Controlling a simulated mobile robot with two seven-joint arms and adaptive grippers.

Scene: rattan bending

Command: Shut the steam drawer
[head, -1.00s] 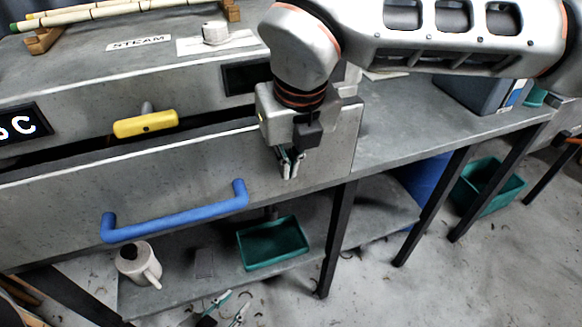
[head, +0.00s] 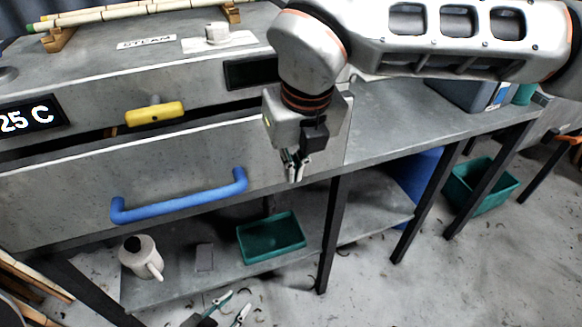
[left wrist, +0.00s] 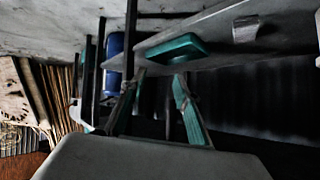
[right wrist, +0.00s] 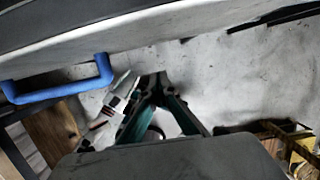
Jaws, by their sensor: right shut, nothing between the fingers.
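The steam drawer (head: 70,195) has a grey front with a blue handle (head: 180,200). A dark gap shows behind its top edge, so it stands partly open. The handle also shows at left in the right wrist view (right wrist: 60,88). My right gripper (head: 296,178) is shut and empty, in front of the drawer front near its right end. I cannot tell whether it touches. My left gripper (head: 236,302) is low at the bottom of the head view, clear of the drawer. Its fingers stand apart, empty, in the left wrist view (left wrist: 154,85).
Above the drawer are a yellow handle (head: 154,113) and a display (head: 30,117) reading 25 C. A shelf below holds a pale jug (head: 138,255) and a green tray (head: 272,238). Dark table legs (head: 333,235) stand at right. Another green bin (head: 480,186) is on the floor.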

